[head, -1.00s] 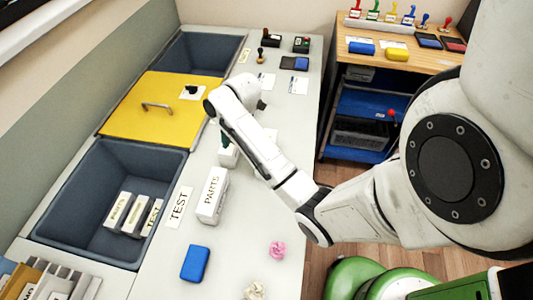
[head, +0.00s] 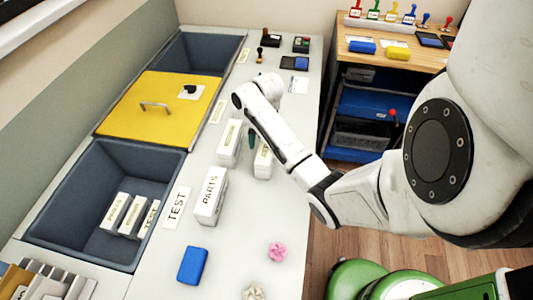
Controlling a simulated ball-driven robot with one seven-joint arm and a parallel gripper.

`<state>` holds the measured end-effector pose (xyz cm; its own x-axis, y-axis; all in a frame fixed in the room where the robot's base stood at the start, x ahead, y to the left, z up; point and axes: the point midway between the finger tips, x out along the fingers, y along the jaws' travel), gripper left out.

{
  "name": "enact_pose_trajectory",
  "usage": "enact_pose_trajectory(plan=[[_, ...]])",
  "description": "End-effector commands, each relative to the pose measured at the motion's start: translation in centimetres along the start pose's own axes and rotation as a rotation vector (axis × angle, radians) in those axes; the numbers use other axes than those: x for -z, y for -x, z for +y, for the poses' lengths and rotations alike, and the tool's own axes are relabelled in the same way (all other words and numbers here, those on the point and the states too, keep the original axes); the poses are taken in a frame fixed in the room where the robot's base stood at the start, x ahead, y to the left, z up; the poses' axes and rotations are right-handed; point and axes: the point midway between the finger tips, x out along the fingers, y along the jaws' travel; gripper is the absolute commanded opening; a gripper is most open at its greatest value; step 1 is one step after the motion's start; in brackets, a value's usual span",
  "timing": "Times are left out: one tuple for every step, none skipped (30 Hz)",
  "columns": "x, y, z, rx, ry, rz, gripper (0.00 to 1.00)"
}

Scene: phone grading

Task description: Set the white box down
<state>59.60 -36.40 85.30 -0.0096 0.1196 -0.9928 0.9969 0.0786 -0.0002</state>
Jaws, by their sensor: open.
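A white box (head: 229,143) with a pale label stands on the grey counter (head: 228,262), behind the box marked PARTS (head: 210,195). Another white box (head: 263,161) stands to its right, partly hidden by my arm. My gripper (head: 252,139) hangs below the wrist between these two boxes. Only a small green part of it shows, and the rest is hidden behind my arm. It is open, and I see no box held in it. I cannot tell whether it touches either box.
An open dark bin (head: 75,205) at left holds several white boxes. A yellow lid (head: 150,108) with a handle lies behind it. A TEST label (head: 177,207), blue block (head: 193,265) and pink item (head: 277,252) lie on the counter. The front middle counter has free room.

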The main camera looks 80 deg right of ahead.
Motion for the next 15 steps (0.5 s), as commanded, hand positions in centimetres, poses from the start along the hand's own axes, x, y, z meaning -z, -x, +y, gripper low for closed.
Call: enact_pose_trajectory(plan=[[0.0,-0.5,-0.2,0.002,-0.003,0.003,0.83],[0.0,-0.9,-0.3,0.003,-0.003,0.004,0.83],[0.0,-1.4,-0.3,0.003,-0.002,0.004,0.83],[-0.1,-1.9,-0.4,0.003,-0.002,0.004,0.83],[-0.1,-2.3,-0.5,0.003,-0.002,0.004,0.83],[-0.1,-3.0,-0.5,0.003,-0.001,0.003,0.83],[-0.1,-3.4,-0.4,0.003,-0.001,0.003,0.83],[-0.1,-3.8,-0.4,0.002,-0.001,0.002,0.83],[-0.1,-4.1,-0.4,0.002,0.000,0.002,0.83],[-0.1,-4.3,-0.4,0.002,0.000,0.002,0.83],[-0.1,-4.5,-0.4,0.001,0.000,0.001,0.83],[-0.1,-4.7,-0.4,0.001,0.001,0.000,0.83],[-0.1,-4.7,-0.4,0.000,0.000,0.000,0.83],[-0.1,-4.8,-0.4,0.000,0.000,0.000,0.83],[-0.1,-4.8,-0.3,0.000,0.000,0.000,0.83]])
